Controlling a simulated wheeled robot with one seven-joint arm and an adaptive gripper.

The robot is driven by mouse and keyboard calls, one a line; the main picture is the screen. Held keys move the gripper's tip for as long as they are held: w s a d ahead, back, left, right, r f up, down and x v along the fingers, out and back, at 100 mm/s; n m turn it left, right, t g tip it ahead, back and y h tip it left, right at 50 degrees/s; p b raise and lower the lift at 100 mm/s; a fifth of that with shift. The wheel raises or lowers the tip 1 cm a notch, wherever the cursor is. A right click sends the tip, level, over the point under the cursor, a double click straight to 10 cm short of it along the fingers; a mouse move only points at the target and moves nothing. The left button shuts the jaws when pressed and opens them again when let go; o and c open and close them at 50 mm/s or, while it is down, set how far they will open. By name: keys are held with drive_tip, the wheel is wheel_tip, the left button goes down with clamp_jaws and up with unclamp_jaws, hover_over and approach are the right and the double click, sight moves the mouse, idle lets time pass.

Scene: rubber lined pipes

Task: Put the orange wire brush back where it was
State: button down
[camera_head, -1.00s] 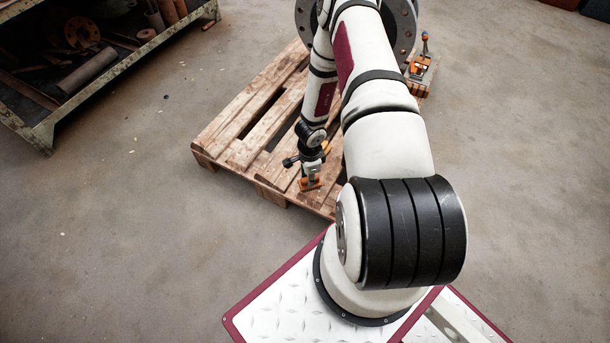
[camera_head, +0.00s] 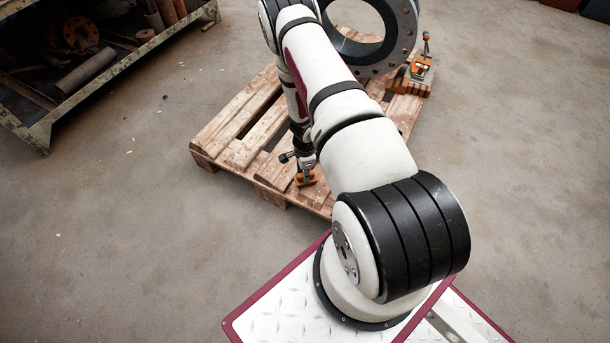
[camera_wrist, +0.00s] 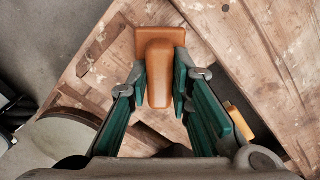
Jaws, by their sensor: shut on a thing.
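The orange wire brush (camera_wrist: 160,68) is between the green fingers of my gripper (camera_wrist: 164,92) in the wrist view, and the fingers are shut on its handle. Its wider block end points to the top of that view. In the head view the orange brush (camera_head: 305,181) shows just below my gripper (camera_head: 305,172), low over the near part of the wooden pallet (camera_head: 240,152). I cannot tell whether the brush touches the planks. Its bristles are hidden.
A large flanged pipe (camera_head: 400,35) stands at the pallet's far end, partly behind my arm. An orange tool (camera_head: 421,68) with an upright handle sits beside it. A metal rack (camera_head: 110,70) with pipes stands at left. Bare floor lies around the pallet.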

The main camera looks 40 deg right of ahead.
drive_tip(key=c, duration=1.4)
unclamp_jaws()
drive_tip(key=shift+c, duration=0.2)
